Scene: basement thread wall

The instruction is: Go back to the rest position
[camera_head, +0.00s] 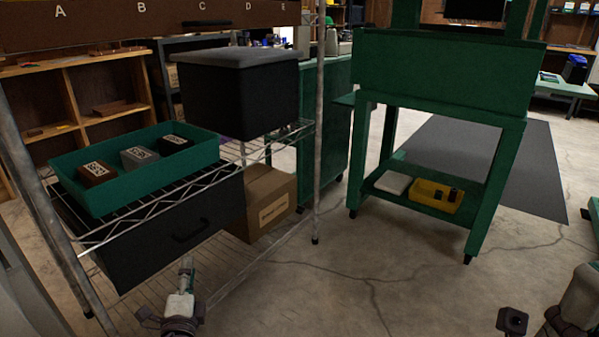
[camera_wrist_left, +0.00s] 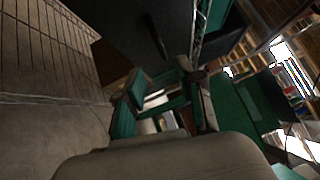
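My left gripper (camera_head: 187,267) is low in the head view, in front of the wire shelf's lower level and over the concrete floor. In the left wrist view its two green-padded fingers (camera_wrist_left: 165,108) stand apart with nothing held between them. Part of my right arm (camera_head: 577,297) shows at the bottom right corner of the head view. Its fingers are not clearly seen.
The wire shelf holds a teal tray (camera_head: 205,155) with several small boxes, and a black bin (camera_head: 245,100). A black drawer (camera_head: 185,235) hangs below. A cardboard box (camera_head: 266,200) sits behind. A green cart (camera_head: 440,80) stands right of centre. Floor between is clear.

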